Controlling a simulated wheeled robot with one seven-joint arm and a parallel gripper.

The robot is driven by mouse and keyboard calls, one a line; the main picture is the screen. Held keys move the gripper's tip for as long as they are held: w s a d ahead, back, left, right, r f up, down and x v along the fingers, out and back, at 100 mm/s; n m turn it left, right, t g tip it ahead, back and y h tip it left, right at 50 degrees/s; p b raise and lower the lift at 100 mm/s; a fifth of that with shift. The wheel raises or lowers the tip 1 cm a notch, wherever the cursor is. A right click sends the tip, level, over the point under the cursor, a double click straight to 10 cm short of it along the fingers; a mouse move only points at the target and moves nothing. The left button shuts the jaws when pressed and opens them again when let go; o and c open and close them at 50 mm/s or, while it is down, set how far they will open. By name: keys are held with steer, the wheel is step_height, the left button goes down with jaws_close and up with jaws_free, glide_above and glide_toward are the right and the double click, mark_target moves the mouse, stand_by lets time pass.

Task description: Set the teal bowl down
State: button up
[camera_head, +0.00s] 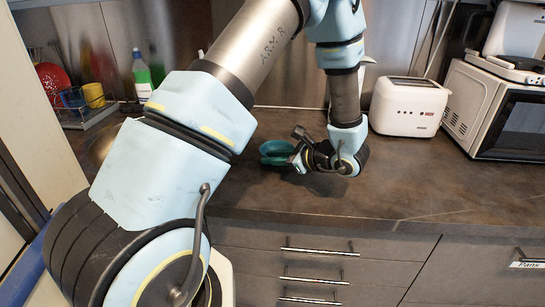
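The teal bowl (275,148) is over the dark countertop, just left of the middle of the head view. My gripper (299,149) is at the bowl's right side, reaching in from the right. Its fingers meet or overlap the bowl's right edge. They are small and partly hidden here, so I cannot tell whether they are closed on the bowl. I also cannot tell whether the bowl touches the counter.
A white toaster (409,106) and a microwave (493,112) stand to the right. A dish rack (83,108) and a green-and-white bottle (141,76) are at the back left. The counter (400,175) in front of the toaster is clear. Drawers (320,262) are below its front edge.

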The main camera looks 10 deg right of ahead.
steer(key=shift+o, duration=1.3)
